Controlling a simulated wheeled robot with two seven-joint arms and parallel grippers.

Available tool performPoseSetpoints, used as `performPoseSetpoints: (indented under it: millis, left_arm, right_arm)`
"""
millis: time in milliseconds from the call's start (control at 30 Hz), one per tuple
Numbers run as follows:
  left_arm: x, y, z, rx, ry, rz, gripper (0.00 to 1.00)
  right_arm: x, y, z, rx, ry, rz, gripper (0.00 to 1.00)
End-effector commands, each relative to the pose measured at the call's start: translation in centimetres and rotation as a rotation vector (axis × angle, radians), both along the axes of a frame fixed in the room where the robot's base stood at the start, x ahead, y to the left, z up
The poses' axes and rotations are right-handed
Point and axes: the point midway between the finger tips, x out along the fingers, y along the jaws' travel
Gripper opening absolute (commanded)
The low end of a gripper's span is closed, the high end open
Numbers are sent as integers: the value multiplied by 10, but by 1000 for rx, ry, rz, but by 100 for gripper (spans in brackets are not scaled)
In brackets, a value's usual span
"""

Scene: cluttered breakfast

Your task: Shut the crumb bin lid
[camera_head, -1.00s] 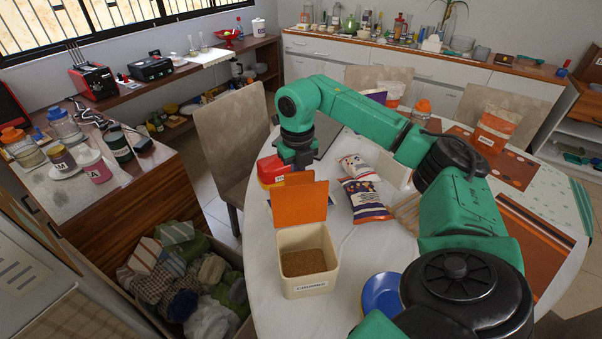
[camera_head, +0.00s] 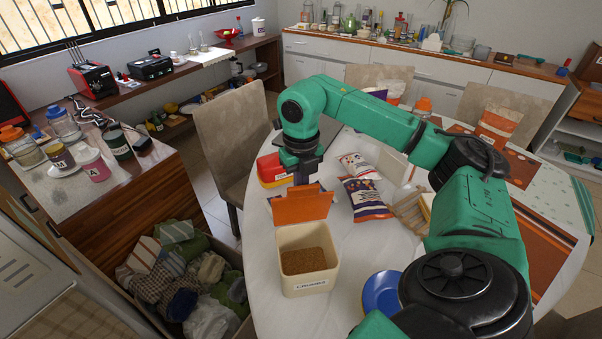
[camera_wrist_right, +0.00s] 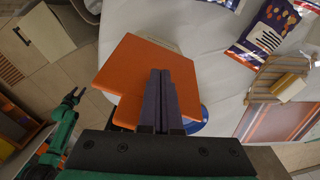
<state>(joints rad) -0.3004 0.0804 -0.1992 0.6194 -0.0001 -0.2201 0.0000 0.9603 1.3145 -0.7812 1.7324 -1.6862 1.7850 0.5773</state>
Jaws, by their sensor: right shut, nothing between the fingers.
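The crumb bin (camera_head: 310,283) is a cream square box on the white table, filled with brown crumbs and labelled on its front. Its orange lid (camera_head: 302,207) is hinged at the back edge and stands open, tilted over the rear of the opening. My right gripper (camera_head: 301,178) is shut and empty, pointing down just behind the lid's top edge. In the right wrist view the lid (camera_wrist_right: 130,75) lies right before the shut fingers (camera_wrist_right: 161,75); I cannot tell if they touch. My left gripper (camera_wrist_right: 72,98) shows small at the left there, its jaws unclear.
A blue plate (camera_head: 382,292) sits right of the bin. Printed bags (camera_head: 366,198) and a wooden tray (camera_head: 408,213) stand behind it to the right. A red and yellow box (camera_head: 272,169) is behind the lid. A cloth-filled crate (camera_head: 243,320) is on the floor at left.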

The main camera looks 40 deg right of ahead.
Motion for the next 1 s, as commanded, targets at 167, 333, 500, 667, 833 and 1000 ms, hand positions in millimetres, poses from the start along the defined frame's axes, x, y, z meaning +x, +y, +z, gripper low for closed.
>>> performPoseSetpoints:
  millis: [167,333,500,667,833,1000]
  left_arm:
    - [0,0,0,0,0,0,58]
    - [0,0,-5,0,-1,0,58]
    - [1,0,-11,0,-1,0,58]
    - [1,0,-9,0,-1,-1,58]
    - [1,0,-16,0,-2,-1,58]
    - [1,-1,-25,-1,-2,-1,58]
  right_arm:
    - [0,0,1,0,0,0,0]
    - [-6,4,-3,0,-1,1,0]
    - [-18,11,-4,0,0,0,0]
    - [-18,11,-2,0,0,0,0]
    - [-23,14,-7,-1,-1,2,0]
    - [-35,21,-11,-1,-1,1,0]
